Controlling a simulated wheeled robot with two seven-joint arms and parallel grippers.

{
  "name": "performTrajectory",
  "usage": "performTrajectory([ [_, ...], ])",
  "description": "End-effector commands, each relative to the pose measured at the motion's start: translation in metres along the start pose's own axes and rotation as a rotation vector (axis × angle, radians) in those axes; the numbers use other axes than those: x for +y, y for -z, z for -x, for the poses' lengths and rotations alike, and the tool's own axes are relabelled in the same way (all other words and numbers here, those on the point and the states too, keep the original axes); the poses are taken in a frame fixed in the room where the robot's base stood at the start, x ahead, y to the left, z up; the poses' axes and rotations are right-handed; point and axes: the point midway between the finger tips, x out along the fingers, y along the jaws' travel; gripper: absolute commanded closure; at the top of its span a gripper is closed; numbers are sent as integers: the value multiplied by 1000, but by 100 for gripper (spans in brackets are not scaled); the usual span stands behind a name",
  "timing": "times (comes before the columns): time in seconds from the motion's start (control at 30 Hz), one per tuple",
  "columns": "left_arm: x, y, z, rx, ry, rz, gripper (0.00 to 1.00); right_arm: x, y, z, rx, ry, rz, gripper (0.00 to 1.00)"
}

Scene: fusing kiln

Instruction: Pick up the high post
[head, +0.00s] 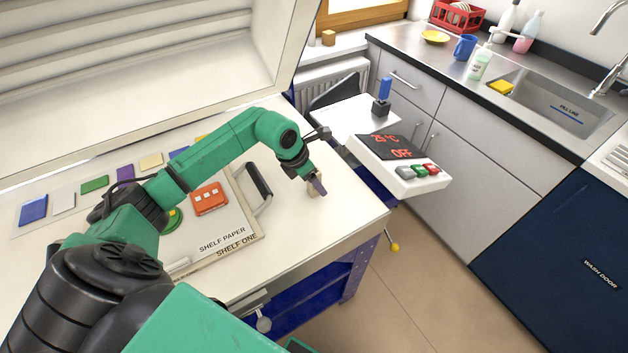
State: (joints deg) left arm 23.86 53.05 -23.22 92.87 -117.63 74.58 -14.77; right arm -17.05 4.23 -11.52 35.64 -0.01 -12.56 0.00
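A small tan post (312,190) stands on the white worktop near its right end, partly hidden by my gripper. I take it to be the high post, but no label shows. My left gripper (318,187) points down at the post, with its fingertips right at it. From this angle I cannot tell whether the fingers are open or closed on it. My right gripper is not in view.
A shelf marked "SHELF PAPER" and "SHELF ONE" (247,238), with a dark handle (258,180), lies left of the post. Coloured glass pieces (94,184) line the back. A control box (402,178) reads 25°C, OFF. The worktop's right end is clear.

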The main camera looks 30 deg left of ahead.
Motion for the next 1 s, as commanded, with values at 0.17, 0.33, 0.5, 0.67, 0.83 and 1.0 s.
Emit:
performTrajectory([
  [0.17,0,0,0,0,0,0,100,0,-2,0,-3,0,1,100],
  [0.33,0,0,1,-1,0,0,100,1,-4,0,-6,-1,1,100],
  [0.5,0,-2,3,-2,-1,0,100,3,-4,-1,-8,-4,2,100],
  [0.67,2,-9,19,-4,-4,0,100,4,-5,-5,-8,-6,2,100],
  [0.83,2,-29,65,-10,-6,-3,100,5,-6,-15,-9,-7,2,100],
  [1.0,1,-55,128,-10,-4,-1,100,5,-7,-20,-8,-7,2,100],
])
